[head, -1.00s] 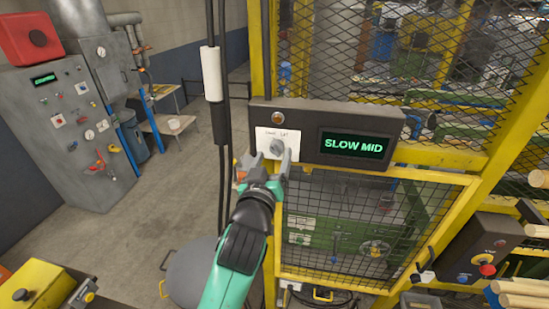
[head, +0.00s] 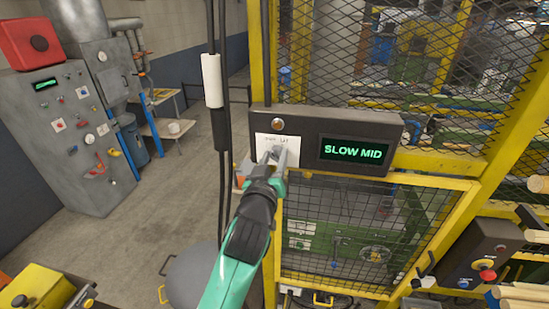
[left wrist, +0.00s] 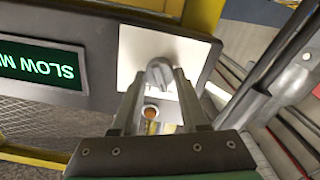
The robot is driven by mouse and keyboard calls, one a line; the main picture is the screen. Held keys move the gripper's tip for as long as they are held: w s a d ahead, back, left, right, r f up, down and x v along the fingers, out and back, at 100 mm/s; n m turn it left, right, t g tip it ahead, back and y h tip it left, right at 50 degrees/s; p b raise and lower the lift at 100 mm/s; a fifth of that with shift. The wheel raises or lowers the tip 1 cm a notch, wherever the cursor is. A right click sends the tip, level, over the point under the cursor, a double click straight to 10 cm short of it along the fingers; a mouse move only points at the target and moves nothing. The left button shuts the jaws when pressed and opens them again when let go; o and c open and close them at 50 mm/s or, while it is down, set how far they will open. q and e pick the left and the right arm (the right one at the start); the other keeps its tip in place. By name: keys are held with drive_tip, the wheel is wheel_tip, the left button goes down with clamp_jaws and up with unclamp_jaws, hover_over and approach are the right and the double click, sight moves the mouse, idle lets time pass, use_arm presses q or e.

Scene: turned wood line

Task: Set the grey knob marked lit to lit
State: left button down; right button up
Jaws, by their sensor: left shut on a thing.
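The grey knob (head: 278,149) sits on a white plate (head: 264,144) at the left end of a dark control box. The plate has two small labels above the knob; the right one seems to read "Lit", the left one is too small to read. My left gripper (head: 276,157) is shut on the knob, partly hiding it. In the left wrist view the knob (left wrist: 159,72) stands between my fingertips (left wrist: 156,82), and that view is upside down. The knob's exact pointing is hard to tell. My right gripper is not in view.
The dark box (head: 312,123) carries a round lamp (head: 277,124) and a green display (head: 353,151) reading "SLOW MID". Yellow-framed mesh guarding (head: 395,55) surrounds it. A cable with a white sleeve (head: 211,80) hangs left of the box. Open floor (head: 165,200) lies further left.

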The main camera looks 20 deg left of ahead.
use_arm(q)
drive_tip(key=shift+m, duration=0.4)
drive_tip(key=m+p, duration=0.2)
drive_tip(key=m, duration=0.2)
drive_tip(key=shift+r+m, duration=0.1)
drive_tip(key=shift+m, duration=0.2)
drive_tip(key=m+p, duration=0.1)
drive_tip(key=m, duration=0.3)
drive_tip(key=shift+d+p, duration=0.1)
drive_tip(key=shift+p, duration=0.25)
drive_tip(key=shift+m+p, duration=0.45)
drive_tip(key=shift+m, duration=0.75)
drive_tip(key=shift+c, duration=2.1)
unclamp_jaws()
